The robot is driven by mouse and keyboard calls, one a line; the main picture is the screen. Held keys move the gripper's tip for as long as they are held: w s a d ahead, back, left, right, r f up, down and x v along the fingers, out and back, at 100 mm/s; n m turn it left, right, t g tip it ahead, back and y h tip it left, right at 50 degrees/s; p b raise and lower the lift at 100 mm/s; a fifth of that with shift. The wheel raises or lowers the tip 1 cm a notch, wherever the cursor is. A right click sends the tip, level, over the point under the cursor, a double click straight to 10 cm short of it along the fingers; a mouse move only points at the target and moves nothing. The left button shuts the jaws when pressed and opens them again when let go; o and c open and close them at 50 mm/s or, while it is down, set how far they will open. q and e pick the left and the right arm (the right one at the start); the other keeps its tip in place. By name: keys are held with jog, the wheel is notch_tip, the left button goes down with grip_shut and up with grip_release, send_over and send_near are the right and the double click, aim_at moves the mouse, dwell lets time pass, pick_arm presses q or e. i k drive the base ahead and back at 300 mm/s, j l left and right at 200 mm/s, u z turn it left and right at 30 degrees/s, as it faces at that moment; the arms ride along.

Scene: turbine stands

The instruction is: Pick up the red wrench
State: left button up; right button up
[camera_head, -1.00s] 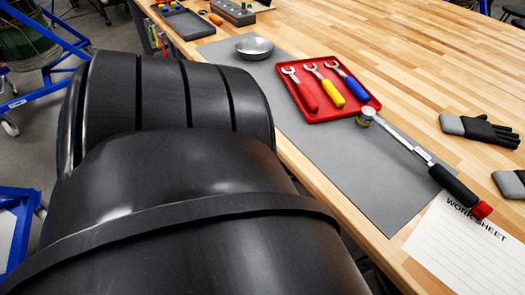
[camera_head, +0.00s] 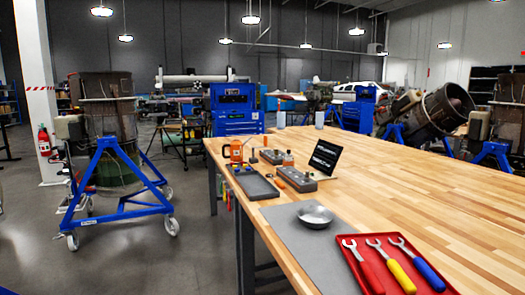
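The red wrench (camera_head: 367,274) lies in a red tray (camera_head: 345,265) at the bottom right of the head view, its silver open jaw toward the back. A yellow wrench (camera_head: 397,272) and a blue wrench (camera_head: 424,270) lie to its right in the same tray. The tray's near part and the red wrench's handle end are cut off by the picture's lower edge. Neither of my grippers shows in the view.
A metal bowl (camera_head: 315,215) sits on the mat. A blue wheeled stand (camera_head: 120,207) is left of the table.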

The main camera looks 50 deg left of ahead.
aim_at(376, 287)
jog(key=i+j+u, duration=0.1)
jog(key=j+u, duration=0.2)
jog(key=i+j+u, duration=0.1)
jog(key=j+u, duration=0.25)
jog(key=i+j+u, duration=0.15)
jog(key=j+u, duration=0.15)
jog(key=i+j, duration=0.25)
jog(key=j, duration=0.15)
jog(key=i+j, duration=0.2)
jog(key=j, duration=0.2)
